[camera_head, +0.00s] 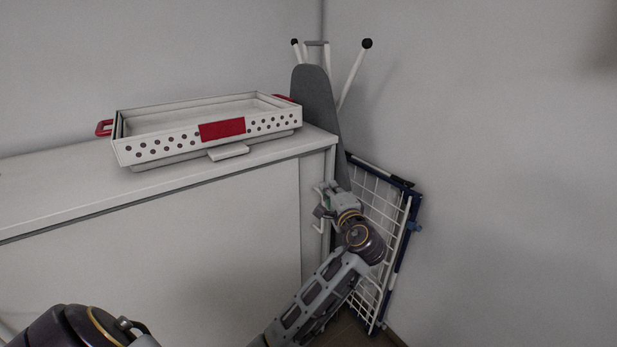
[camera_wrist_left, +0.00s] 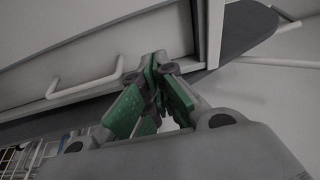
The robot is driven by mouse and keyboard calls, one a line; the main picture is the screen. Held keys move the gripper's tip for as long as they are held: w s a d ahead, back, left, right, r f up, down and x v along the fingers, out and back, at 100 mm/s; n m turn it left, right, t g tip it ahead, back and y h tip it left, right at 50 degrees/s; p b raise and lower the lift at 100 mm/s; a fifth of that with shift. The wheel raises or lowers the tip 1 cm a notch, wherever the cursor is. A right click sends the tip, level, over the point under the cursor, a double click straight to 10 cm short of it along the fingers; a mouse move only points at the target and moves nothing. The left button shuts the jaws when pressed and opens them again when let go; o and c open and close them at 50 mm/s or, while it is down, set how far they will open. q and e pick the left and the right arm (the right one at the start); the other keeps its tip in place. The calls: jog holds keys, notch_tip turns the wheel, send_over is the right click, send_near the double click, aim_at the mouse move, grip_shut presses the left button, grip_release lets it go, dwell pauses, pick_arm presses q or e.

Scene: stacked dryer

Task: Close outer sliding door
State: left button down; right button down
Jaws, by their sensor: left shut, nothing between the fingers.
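A white cabinet (camera_head: 70,205) fills the left of the head view. Its front has a wide sliding panel (camera_head: 180,250) and a narrower strip (camera_head: 313,180) at the right end. How far the outer door stands open cannot be told. My left gripper (camera_head: 323,205) is at the cabinet's right front edge, shut and empty. In the left wrist view its green-padded fingers (camera_wrist_left: 155,75) meet beside a pale panel edge. A white bar handle (camera_wrist_left: 88,84) lies to their left, apart from them. Whether the fingertips touch the panel is unclear. My right gripper is not in view.
A white perforated tray (camera_head: 180,143) with red handles stands on the cabinet top. A grey ironing board (camera_head: 315,100) and a white-blue drying rack (camera_head: 390,210) lean in the corner, close to my left arm. Walls bound the back and right.

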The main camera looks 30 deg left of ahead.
pick_arm(q)
jog(key=shift+a, duration=0.1)
dwell(0.3)
jog(key=x, duration=0.9)
jog(key=shift+w+a, duration=0.3)
jog(key=shift+s+a+p, duration=0.25)
jog(key=shift+s+p, duration=0.05)
jog(key=shift+s, duration=0.3)
jog(key=shift+s+a, duration=0.2)
jog(key=shift+s, duration=0.3)
jog(key=shift+s+a, duration=0.25)
jog(key=shift+s, duration=0.5)
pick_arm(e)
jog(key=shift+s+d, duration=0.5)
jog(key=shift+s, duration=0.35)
pick_arm(q)
jog(key=shift+a+f, duration=0.1)
jog(key=shift+a, duration=0.1)
